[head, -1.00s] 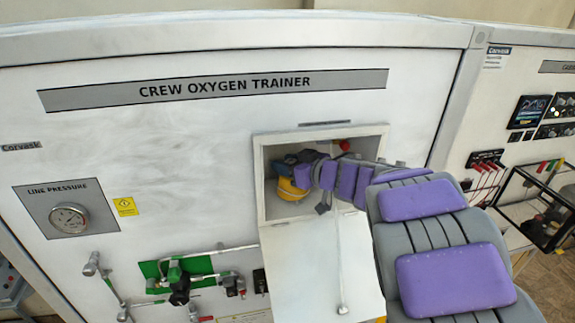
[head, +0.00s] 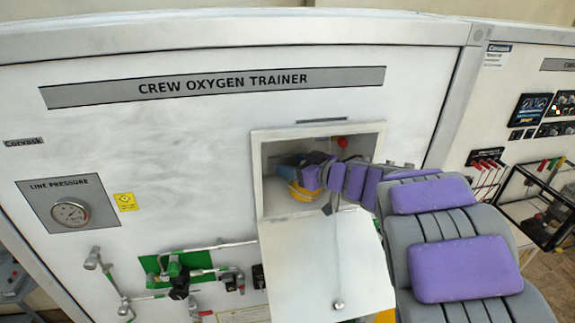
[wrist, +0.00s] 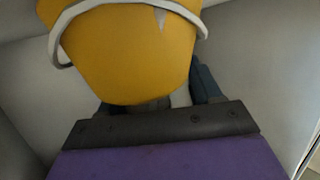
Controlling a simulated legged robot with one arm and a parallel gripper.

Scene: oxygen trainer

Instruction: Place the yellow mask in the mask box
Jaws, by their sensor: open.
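The yellow mask (head: 303,192) is inside the open mask box (head: 258,180) on the white panel, mostly covered by my gripper and arm in the head view. In the wrist view the yellow mask (wrist: 125,50) fills the top middle, with a pale strap looped around it and the grey box walls on both sides. My gripper (head: 297,170) reaches into the box at the mask. Its dark and purple parts show below the mask in the wrist view. The jaws are open; whether they touch the mask is hidden.
The box's white door (head: 322,265) hangs down open below the opening, under my arm. A red knob (head: 342,143) is at the box's top. Green valve fittings (head: 178,273) and a pressure gauge (head: 70,212) are on the panel at left.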

